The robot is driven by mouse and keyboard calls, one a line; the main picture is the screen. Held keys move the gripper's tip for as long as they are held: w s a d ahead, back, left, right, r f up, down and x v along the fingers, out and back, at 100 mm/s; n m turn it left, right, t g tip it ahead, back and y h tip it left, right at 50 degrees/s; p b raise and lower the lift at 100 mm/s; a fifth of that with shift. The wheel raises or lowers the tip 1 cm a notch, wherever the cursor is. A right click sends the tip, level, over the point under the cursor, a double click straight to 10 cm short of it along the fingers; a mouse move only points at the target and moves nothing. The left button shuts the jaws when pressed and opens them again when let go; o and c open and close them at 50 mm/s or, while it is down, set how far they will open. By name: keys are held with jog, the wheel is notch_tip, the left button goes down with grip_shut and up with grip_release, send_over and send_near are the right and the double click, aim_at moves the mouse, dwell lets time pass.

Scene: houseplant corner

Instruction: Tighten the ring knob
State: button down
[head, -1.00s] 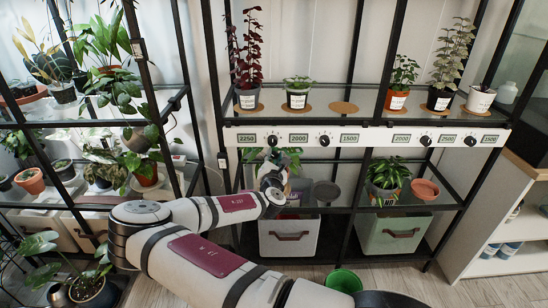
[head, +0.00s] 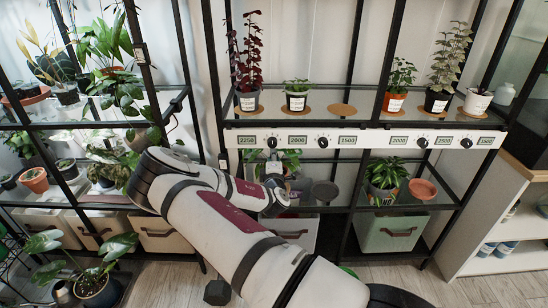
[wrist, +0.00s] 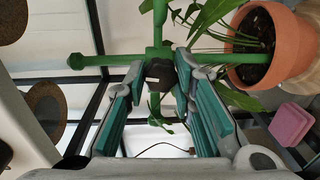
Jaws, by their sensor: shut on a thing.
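A small dark knob (wrist: 159,74) sits at the crossing of a green support frame (wrist: 92,60) in the wrist view. The frame has an upright and crossbars with faceted ends. My gripper (wrist: 160,88) has its teal-padded fingers on either side of the knob, closed on it. The fingers hide parts of the knob's sides, and its turn angle cannot be told. In the head view, the end of my arm is at the shelf bay under the white dial strip (head: 345,139); the knob is too small to make out there.
A terracotta pot (wrist: 285,50) with a leafy plant is close to the right finger in the wrist view. A pink block (wrist: 290,124) lies below it. In the head view, potted plants stand on the shelf above, and a white bin (head: 303,231) is below.

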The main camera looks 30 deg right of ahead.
jog(key=shift+m+t+y+p, duration=0.35)
jog(key=shift+m+p, duration=0.35)
jog(key=shift+m, duration=4.1)
jog(key=c, duration=1.3)
grip_release()
jog(key=shift+s, duration=0.1)
jog(key=v, duration=1.2)
